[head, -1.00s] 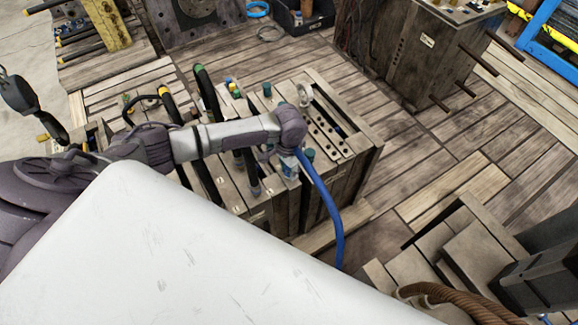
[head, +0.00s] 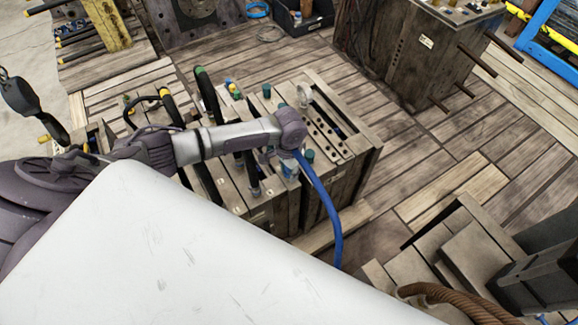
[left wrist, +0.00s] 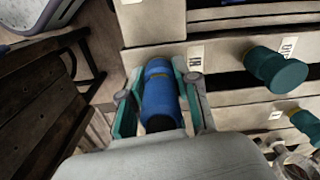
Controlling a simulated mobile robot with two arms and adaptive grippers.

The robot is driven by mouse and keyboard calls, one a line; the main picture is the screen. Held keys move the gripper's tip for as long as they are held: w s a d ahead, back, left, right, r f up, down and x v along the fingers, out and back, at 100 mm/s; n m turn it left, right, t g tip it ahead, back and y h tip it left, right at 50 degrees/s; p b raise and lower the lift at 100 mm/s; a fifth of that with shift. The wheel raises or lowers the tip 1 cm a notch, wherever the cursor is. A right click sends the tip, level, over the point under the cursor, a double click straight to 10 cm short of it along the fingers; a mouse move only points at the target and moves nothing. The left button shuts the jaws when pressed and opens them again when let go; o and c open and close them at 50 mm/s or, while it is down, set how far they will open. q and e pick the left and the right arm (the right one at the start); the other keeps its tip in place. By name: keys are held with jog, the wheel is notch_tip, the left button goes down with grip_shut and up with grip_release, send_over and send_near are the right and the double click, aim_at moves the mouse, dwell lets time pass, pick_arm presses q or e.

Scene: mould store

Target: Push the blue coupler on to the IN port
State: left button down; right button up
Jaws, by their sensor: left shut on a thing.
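The blue coupler (left wrist: 160,92) lies between the two teal-lined fingers of my left gripper (left wrist: 158,105) in the left wrist view, and the gripper is shut on it. The coupler's far end points at the block face right beside the IN label (left wrist: 195,58). The IN port itself is hidden behind the coupler, so I cannot tell whether they touch or how far it is on. In the head view the coupler (head: 290,168) is partly hidden by my left wrist, and a blue hose (head: 327,205) hangs down from it. My right gripper is not in view.
A teal round fitting (left wrist: 277,70) sticks out near the OUT label (left wrist: 289,46), right of the coupler. Another teal fitting (left wrist: 305,124) is below it. Black hoses (head: 208,95) stand up from the moulds to the left. The floor (head: 440,150) to the right is clear.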

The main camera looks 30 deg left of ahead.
pick_arm(q)
jog(key=shift+s+d+f, duration=0.2)
jog(key=shift+s+f, duration=0.3)
jog(key=shift+f, duration=0.2)
jog(key=c, duration=0.8)
grip_release()
jog(key=shift+o, duration=0.2)
jog(key=shift+r, duration=0.1)
jog(key=r, duration=0.6)
jog(key=w+r, duration=0.1)
jog(key=r, duration=0.2)
jog(key=shift+a, duration=0.1)
